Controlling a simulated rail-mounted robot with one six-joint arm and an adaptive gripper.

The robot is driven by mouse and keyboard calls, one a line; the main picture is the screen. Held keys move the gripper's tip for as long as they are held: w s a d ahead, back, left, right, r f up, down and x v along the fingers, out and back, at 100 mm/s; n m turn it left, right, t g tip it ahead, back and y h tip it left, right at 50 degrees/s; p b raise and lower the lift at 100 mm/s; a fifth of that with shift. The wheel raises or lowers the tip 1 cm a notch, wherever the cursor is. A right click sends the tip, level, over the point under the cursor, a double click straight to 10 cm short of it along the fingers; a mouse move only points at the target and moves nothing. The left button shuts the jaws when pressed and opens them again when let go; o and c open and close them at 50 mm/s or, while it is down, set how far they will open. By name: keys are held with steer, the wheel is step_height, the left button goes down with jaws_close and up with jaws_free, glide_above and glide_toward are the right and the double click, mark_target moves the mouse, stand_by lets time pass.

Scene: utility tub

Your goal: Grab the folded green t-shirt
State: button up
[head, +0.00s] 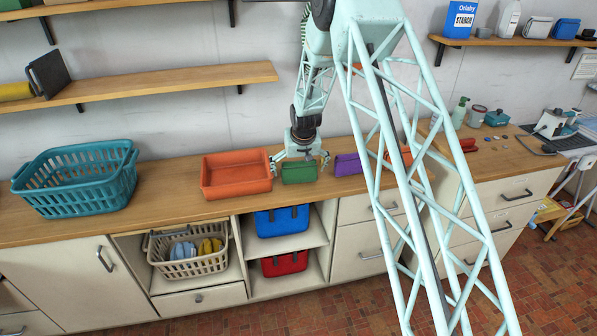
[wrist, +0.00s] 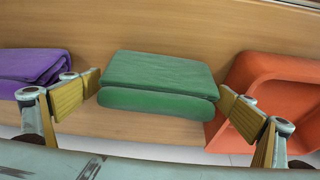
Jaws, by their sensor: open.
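The folded green t-shirt (head: 298,173) lies on the wooden counter between an orange tub and a folded purple garment. In the wrist view the green t-shirt (wrist: 158,82) lies between the two finger pads. My gripper (head: 299,160) is open just above it, with one finger on either side. In the wrist view my gripper (wrist: 160,92) has its left pad at or very near the shirt's left edge and its right pad at or near the right edge. I cannot tell whether the pads touch the cloth.
The orange tub (head: 236,186) stands close on the left; the folded purple garment (head: 348,164) is close on the right. A teal laundry basket (head: 76,190) stands farther left. A wooden shelf (head: 150,84) hangs on the wall behind. Counter in front of the shirt is narrow.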

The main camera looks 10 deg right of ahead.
mark_target(298, 159)
steer(key=shift+c, duration=0.5)
steer(key=c, duration=0.7)
steer(key=shift+r, duration=0.1)
steer(key=shift+c, duration=0.2)
steer(key=shift+r+p, duration=0.5)
steer(key=shift+r, duration=4.4)
